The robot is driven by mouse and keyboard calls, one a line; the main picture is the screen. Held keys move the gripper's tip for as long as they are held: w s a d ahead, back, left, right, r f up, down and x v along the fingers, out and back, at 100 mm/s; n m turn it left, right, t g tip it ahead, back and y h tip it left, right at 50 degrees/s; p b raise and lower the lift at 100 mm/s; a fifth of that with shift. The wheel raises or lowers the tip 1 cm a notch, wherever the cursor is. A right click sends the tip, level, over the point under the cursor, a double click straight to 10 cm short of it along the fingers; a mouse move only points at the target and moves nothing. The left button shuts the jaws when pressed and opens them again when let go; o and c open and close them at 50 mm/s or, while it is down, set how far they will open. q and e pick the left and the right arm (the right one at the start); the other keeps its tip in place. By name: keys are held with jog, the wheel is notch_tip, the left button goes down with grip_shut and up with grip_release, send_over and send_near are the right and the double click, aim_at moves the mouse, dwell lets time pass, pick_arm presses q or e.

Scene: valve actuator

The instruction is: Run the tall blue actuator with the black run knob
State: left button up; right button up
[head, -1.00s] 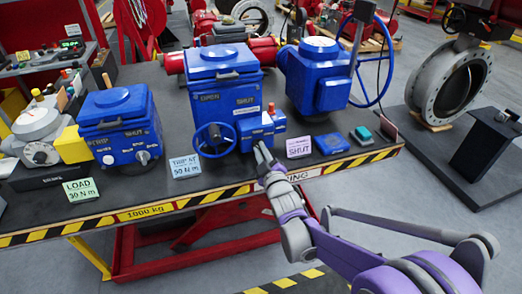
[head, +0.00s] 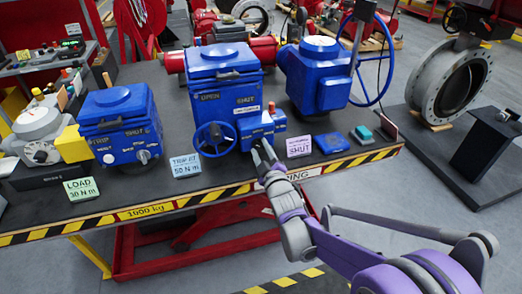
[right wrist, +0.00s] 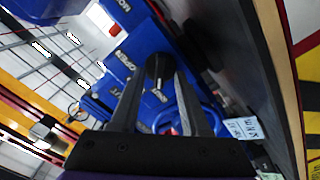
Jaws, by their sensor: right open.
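The tall blue actuator (head: 224,85) stands at the middle of the table, with OPEN and SHUT marked on its front and a blue handwheel (head: 214,139) low on its left. My right gripper (head: 264,150) is at the small blue box on its lower right front. In the right wrist view the black run knob (right wrist: 159,70) lies between the tips of my open right gripper (right wrist: 160,85). I cannot tell whether the fingers touch it. In the head view the gripper hides the knob. My left gripper is not in view.
A lower blue actuator (head: 120,125) stands to the left and a blue gearbox with a large handwheel (head: 318,75) to the right. Cards reading LOAD 30 Nm (head: 82,189), 50 Nm (head: 185,166) and SHUT (head: 299,146) stand along the striped front edge.

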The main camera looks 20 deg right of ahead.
jog(key=s, duration=1.1)
jog(key=shift+d, duration=0.15)
jog(key=s+f+m+g+p, duration=0.1)
jog(key=s+m+g+p, duration=0.8)
jog(key=s, duration=1.5)
jog(key=g+p, duration=0.1)
jog(key=g, duration=0.2)
jog(key=shift+d+m+g+h, duration=0.15)
jog(key=shift+m+g+h, duration=0.15)
jog(key=shift+w, duration=0.1)
dwell(1.6)
